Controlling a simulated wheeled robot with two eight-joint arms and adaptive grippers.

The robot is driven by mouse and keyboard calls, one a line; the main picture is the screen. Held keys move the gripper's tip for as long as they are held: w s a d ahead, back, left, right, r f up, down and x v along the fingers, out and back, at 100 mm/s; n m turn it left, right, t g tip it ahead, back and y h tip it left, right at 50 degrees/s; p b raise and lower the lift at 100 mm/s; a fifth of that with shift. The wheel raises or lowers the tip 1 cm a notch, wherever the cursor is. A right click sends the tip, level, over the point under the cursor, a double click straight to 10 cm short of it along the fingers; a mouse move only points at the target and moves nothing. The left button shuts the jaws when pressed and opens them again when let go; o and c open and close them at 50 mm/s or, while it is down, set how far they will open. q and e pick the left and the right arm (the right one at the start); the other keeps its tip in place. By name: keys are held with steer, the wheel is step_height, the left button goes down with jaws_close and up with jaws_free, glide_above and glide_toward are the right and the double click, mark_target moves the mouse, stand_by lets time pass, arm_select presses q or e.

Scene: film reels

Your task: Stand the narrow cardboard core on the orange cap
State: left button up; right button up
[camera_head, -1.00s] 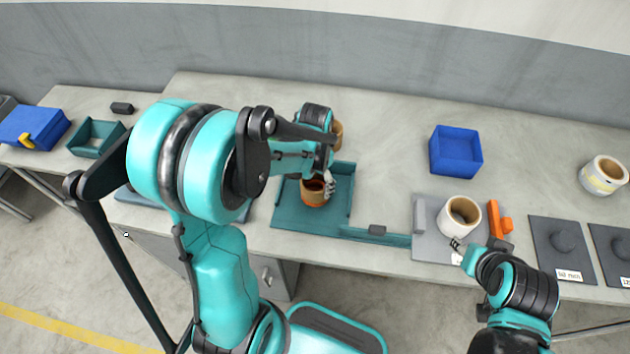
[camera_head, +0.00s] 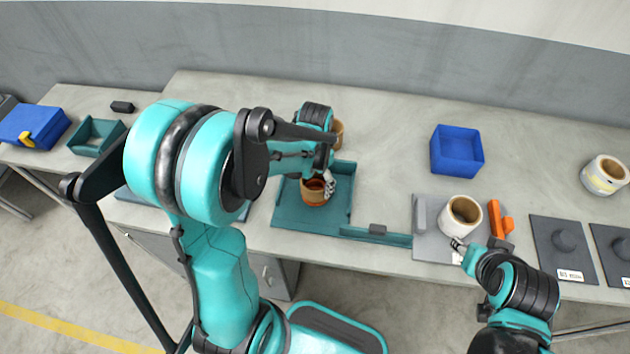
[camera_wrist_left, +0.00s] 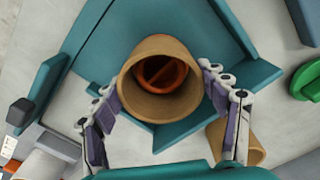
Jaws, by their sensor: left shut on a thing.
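The held cardboard core (camera_head: 312,194), a tan tube, is upright in the teal tray. In the left wrist view the core (camera_wrist_left: 160,103) has the orange cap (camera_wrist_left: 160,74) visible down its bore. The core is over the cap; whether it rests fully on it I cannot tell. My left gripper (camera_wrist_left: 165,95) is shut on the core, one finger on each side. Another tan core (camera_head: 338,132) is behind my left wrist, partly hidden; it also shows in the left wrist view (camera_wrist_left: 243,146). My right gripper (camera_head: 459,246) is by the front of a cream roll; its jaws are unclear.
The teal tray (camera_head: 285,216) has low walls and a strip running right. The cream roll (camera_head: 447,220) stands on a grey plate (camera_head: 428,243) beside an orange piece (camera_head: 495,219). A blue bin (camera_head: 456,152) stands behind. The table between tray and bin is clear.

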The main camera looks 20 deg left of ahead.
arm_select(q)
steer(key=shift+f+b, duration=0.55)
steer(key=shift+f, duration=0.1)
steer(key=o, duration=0.7)
steer(key=shift+o, duration=0.2)
steer(key=shift+r, duration=0.1)
step_height(320, 180, up, 11)
steer(key=p, duration=0.8)
steer(key=shift+p, duration=0.3)
